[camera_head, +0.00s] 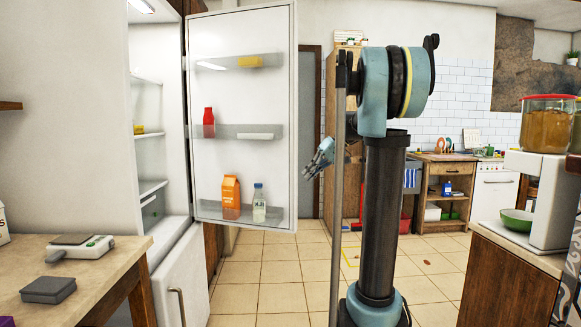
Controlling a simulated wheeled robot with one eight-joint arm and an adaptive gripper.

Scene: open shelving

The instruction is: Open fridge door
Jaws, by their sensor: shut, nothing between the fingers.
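The white fridge (161,110) stands at the left with its upper door (268,178) swung wide open, its inner side facing me. The door's racks hold a red bottle (208,122), an orange carton (231,197), a clear bottle (259,203) and a small yellow item (249,61). A lower door (184,281) with a vertical handle is shut. My gripper (314,170) shows small between the open door and my column, to the right of the door's edge. It is shut and empty, with a gap in the picture between it and the door.
A wooden table (122,262) with a grey box (48,289) and a white device (82,248) is at the front left. A counter (516,262) with a coffee machine and green bowl is at the right. The tiled floor (270,268) between is mostly clear.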

